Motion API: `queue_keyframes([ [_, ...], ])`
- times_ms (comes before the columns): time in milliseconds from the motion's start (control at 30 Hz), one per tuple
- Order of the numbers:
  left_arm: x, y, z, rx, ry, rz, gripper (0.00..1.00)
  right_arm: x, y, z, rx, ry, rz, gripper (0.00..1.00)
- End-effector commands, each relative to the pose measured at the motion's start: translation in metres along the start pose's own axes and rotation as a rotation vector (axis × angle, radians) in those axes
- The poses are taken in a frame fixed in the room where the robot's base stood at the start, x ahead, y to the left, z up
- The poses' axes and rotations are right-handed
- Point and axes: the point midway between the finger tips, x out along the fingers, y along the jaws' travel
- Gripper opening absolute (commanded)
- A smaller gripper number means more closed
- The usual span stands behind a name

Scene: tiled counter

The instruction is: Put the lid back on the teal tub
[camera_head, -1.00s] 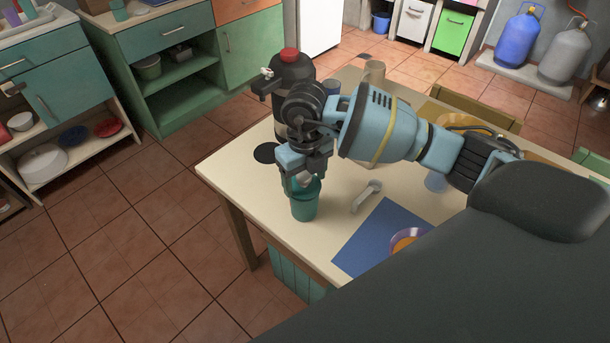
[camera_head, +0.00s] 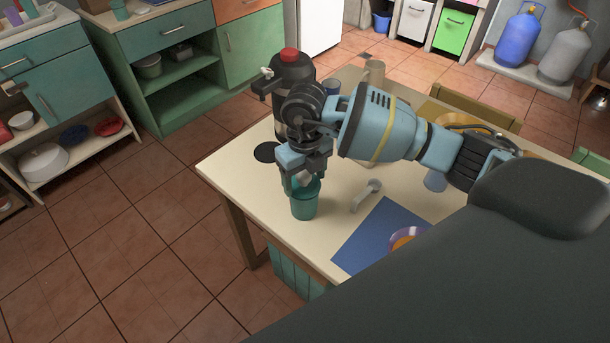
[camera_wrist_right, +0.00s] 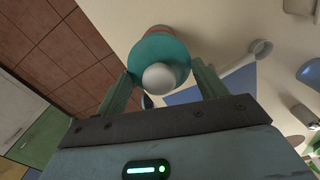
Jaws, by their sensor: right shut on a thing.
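The teal tub (camera_head: 304,206) stands upright near the front left edge of the table in the head view. My right gripper (camera_head: 302,178) is right above its mouth, pointing down. In the right wrist view, the two fingers (camera_wrist_right: 163,78) are on either side of a round teal lid (camera_wrist_right: 143,59) with a pale ball-shaped knob (camera_wrist_right: 159,78), and are shut on it. The lid is over the tub's mouth; I cannot tell whether it touches the rim. The gripper hides much of the lid in the head view. My left gripper is not in view.
A dark bottle with a red cap (camera_head: 290,70) stands behind my right gripper. A black disc (camera_head: 266,152) lies left of it. The table edge is close left of the tub.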

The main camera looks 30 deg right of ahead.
Motion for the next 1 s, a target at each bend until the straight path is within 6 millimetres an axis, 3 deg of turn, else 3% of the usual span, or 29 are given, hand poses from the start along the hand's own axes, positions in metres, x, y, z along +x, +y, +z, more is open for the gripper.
queue_keyframes([
  [267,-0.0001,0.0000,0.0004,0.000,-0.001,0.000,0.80,0.0006,0.0002,-0.0002,0.000,0.001,0.000,0.49],
  [300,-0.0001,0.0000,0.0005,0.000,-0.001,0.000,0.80,0.0005,0.0002,-0.0002,0.000,0.001,0.000,0.76],
  [467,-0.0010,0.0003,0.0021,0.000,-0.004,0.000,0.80,0.0005,0.0002,-0.0002,0.000,0.001,0.000,0.96],
  [1000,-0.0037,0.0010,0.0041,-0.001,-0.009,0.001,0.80,-0.0015,0.0000,-0.0001,0.000,0.000,0.000,1.00],
])
